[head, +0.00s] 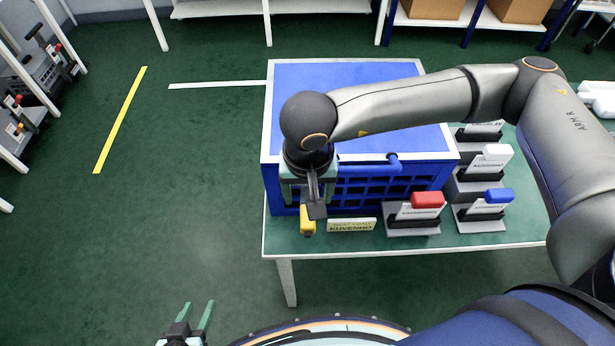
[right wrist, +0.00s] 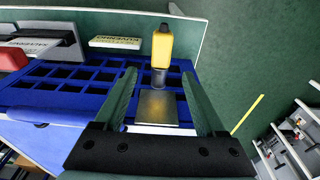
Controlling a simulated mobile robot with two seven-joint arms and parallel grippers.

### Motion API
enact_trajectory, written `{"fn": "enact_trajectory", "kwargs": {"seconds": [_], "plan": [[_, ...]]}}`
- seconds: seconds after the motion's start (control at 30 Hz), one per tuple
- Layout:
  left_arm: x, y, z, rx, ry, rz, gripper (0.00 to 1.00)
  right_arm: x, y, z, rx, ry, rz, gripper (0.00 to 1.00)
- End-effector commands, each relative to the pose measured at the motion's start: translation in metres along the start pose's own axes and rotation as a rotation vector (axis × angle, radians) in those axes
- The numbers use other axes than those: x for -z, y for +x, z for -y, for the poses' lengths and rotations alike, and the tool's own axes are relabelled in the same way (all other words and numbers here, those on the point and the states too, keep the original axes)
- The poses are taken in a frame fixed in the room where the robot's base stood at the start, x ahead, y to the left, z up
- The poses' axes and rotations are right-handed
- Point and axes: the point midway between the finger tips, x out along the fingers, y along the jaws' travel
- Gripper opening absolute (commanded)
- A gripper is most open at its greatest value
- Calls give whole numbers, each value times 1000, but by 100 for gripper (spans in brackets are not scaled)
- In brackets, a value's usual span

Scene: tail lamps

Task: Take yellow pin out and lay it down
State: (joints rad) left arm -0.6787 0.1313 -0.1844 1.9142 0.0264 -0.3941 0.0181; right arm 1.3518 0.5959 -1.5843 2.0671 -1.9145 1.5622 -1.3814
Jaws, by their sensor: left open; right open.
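The yellow pin (head: 307,221) is at the front left corner of the blue crate (head: 350,95), which stands on the table. In the right wrist view the yellow pin (right wrist: 162,46) shows its yellow head, with a short grey part below it and a metal plate nearer the camera. My right gripper (head: 308,190) points down over this corner. In its wrist view, the right gripper (right wrist: 163,75) is open, one finger on each side of the grey part, with the yellow head just beyond the fingertips. I cannot tell whether it touches. My left gripper (head: 201,312) is open and empty at the bottom left.
A sign (head: 352,225) lies in front of the crate. The green table (head: 400,243) has a narrow bare front strip. The floor left of it is clear.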

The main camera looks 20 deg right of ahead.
Motion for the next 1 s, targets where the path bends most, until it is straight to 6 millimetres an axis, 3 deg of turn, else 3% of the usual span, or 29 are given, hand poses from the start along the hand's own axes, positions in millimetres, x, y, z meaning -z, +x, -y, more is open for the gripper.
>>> {"fn": "enact_trajectory", "kwargs": {"seconds": [0.1,0.3,0.73,1.0], "plan": [[2,-2,0,0,0,0,50,-1,22,0,-2,-1,4,72],[3,-3,0,0,0,1,50,-1,48,0,0,0,3,72],[3,-3,0,0,0,1,50,-1,57,1,2,-1,1,72],[3,-3,0,0,0,1,50,0,57,1,2,-1,1,43]]}}
